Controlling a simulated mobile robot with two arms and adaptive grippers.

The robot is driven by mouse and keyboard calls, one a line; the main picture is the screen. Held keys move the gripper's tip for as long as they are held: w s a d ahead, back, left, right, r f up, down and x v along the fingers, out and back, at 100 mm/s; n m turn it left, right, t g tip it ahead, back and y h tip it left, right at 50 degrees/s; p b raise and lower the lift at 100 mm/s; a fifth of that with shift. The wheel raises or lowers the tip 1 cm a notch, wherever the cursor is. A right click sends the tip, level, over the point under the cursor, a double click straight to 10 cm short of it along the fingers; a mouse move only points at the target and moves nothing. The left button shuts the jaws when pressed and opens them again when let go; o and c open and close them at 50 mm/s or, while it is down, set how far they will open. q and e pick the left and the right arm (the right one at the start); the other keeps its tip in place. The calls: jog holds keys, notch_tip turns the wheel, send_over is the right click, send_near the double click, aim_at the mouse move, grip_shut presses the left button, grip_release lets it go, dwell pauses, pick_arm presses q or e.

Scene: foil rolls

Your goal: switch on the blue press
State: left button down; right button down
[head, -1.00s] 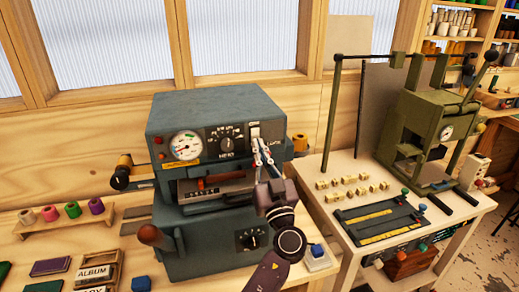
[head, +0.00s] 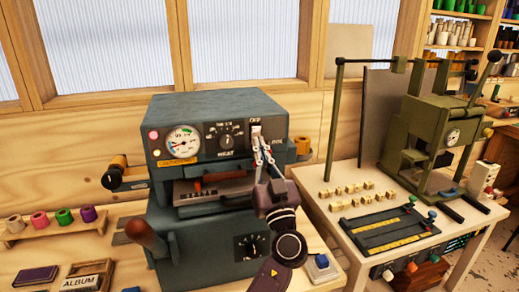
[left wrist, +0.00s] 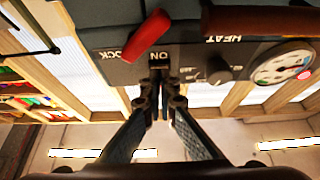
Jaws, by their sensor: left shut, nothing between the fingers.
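The blue press (head: 215,108) stands on the bench in the head view, with a round gauge (head: 183,142), a heat dial (head: 226,138) and a small pale switch (head: 256,130) on its front panel. The upper lamp (head: 154,135) left of the gauge glows pale pink. My left gripper (head: 259,142) is shut and empty, its fingertips at the switch. In the left wrist view the fingertips (left wrist: 159,76) meet just at the switch under the word ON; I cannot tell whether they touch it. A red lever (left wrist: 148,35) marked LOCK is beside it. My right gripper is not in view.
A green press (head: 440,130) stands on the pale table to the right, with small brass-coloured type pieces (head: 345,195) in front. Coloured foil rolls (head: 64,216) sit on a wooden rack at left. A brown-knobbed handle (head: 146,235) sticks out from the blue press.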

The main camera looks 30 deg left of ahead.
pick_arm(q)
jog(key=v, duration=1.1)
jog(key=shift+d+f, duration=0.2)
jog(key=shift+f, duration=0.05)
